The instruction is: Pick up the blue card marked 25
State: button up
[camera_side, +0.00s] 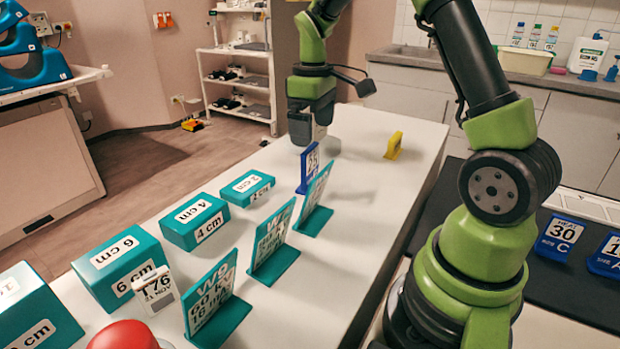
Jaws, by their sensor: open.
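A small blue card (308,168) stands upright on the white table, partly hidden behind a teal sign; its white label is too small to read surely. My gripper (312,138) points down directly above and behind this card, its fingers close to the card's top edge. The gripper is open, and I cannot tell whether the fingers touch or straddle the card. Two other blue cards lie on the dark surface at the right: one marked 30 with a C (558,237) and one cut off at the frame edge (608,255).
The white table (345,240) bears teal blocks marked 2 cm (247,188), 4 cm (195,221) and 6 cm (122,268). Teal upright signs (272,243) stand near the blue card. A yellow card (394,146) stands farther right. A red round object (124,336) is at the front.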

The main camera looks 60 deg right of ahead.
aim_at(310, 165)
jog(key=f, duration=0.8)
jog(key=shift+w+a+f, duration=0.1)
jog(key=shift+a+f, duration=0.2)
jog(key=c, duration=1)
